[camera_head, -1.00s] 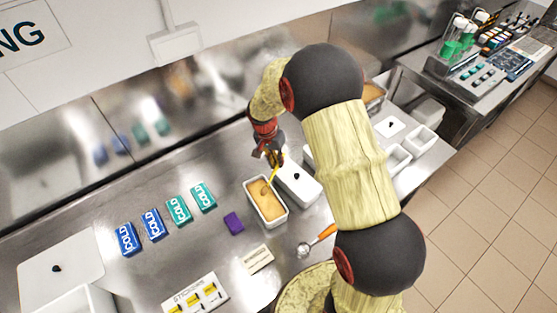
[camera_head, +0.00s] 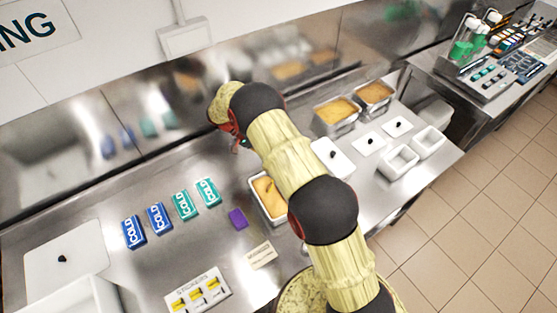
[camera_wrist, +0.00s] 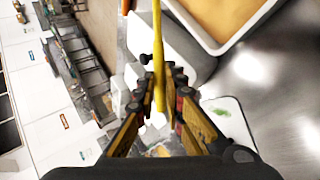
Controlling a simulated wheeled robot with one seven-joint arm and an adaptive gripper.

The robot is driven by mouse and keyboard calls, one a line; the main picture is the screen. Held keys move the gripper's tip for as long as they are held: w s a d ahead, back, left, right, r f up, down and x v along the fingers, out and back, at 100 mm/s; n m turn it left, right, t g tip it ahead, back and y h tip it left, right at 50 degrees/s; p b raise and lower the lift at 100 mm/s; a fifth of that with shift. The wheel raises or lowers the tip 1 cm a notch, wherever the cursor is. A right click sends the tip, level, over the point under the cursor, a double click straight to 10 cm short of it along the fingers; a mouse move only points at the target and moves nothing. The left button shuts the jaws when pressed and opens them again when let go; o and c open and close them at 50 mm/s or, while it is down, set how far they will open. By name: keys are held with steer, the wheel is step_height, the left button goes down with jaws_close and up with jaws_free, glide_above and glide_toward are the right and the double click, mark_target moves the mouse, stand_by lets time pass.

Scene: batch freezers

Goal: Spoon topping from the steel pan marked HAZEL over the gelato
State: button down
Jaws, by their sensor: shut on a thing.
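The white tub of tan gelato (camera_head: 257,203) stands on the steel counter, partly covered by my arm; a tub with tan contents (camera_wrist: 216,47) is at the top right of the wrist view. My gripper (camera_wrist: 160,85) is shut on a yellow spoon handle (camera_wrist: 158,50), whose far end runs out of the wrist view. In the head view my gripper (camera_head: 243,143) is mostly hidden by my arm, behind the tub. Two steel pans with orange-tan contents, one nearer (camera_head: 337,126) and one farther (camera_head: 374,92), stand at the back right. No HAZEL marking is readable.
White lids with black knobs (camera_head: 332,158) and empty white tubs (camera_head: 398,161) lie right of my arm. The back wall is close behind my gripper.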

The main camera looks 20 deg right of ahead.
steer(key=g+h, duration=0.1)
steer(key=g+h+b, duration=0.1)
steer(key=f+g+h+b, duration=0.1)
steer(key=shift+w+a+g+h, duration=0.3)
steer(key=shift+w+g, duration=0.1)
steer(key=p, duration=0.4)
steer(key=shift+f+n+h, duration=0.3)
steer(key=shift+f, duration=0.1)
steer(key=shift+a+f, duration=0.1)
stand_by(1.3)
